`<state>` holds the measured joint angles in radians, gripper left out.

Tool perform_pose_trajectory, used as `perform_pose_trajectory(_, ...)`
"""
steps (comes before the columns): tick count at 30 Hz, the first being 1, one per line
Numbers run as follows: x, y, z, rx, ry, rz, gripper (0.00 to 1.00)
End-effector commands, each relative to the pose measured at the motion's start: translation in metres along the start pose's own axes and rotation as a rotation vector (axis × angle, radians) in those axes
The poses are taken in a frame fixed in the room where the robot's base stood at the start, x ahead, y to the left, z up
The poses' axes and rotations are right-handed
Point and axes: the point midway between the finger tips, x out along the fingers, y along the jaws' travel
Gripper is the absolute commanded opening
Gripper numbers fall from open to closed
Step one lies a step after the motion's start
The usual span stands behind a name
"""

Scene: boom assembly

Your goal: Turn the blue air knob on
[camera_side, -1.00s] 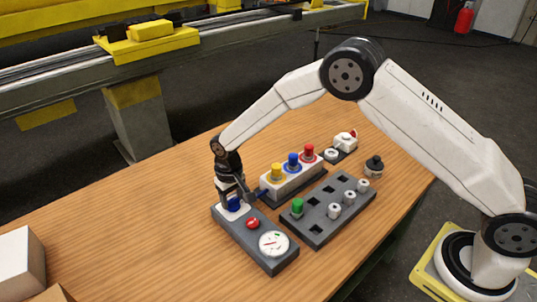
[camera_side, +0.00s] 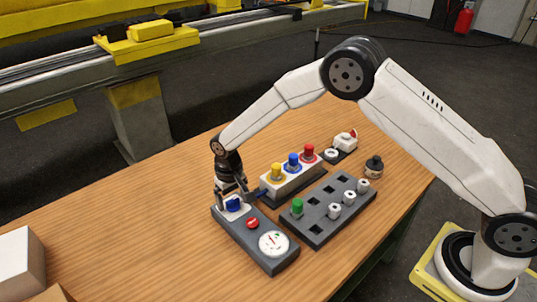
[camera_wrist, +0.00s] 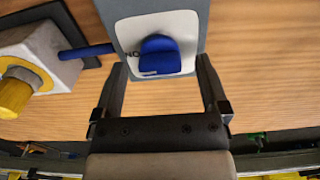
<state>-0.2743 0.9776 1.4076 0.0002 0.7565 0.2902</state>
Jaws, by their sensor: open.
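The blue air knob (camera_side: 233,204) sits on a white plate at the far left end of a grey panel (camera_side: 283,262). In the wrist view the blue knob (camera_wrist: 158,54) stands just ahead of my fingertips, with part of a printed label beside it. My gripper (camera_side: 232,195) is open at the knob. In the wrist view my gripper (camera_wrist: 161,66) has one finger to each side of the knob, with gaps between. A red button (camera_side: 252,223) and a round white gauge (camera_side: 273,243) are on the same panel.
A white block with yellow (camera_side: 277,172), blue (camera_side: 293,160) and red (camera_side: 309,152) knobs stands close by. A blue rod (camera_wrist: 88,51) runs from it to the panel. A grey tray (camera_side: 318,236) holds a green piece and several white ones. The table's left part is mostly clear.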

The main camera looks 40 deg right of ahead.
Motion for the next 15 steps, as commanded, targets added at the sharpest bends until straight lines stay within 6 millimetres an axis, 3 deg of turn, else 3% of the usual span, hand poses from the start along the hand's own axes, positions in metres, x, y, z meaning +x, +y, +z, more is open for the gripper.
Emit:
perform_pose_trajectory(8, -0.021, 0.000, -0.001, 0.000, 0.003, -0.001, 0.94)
perform_pose_trajectory(15, -0.053, 0.000, 0.000, 0.000, 0.003, -0.001, 0.94)
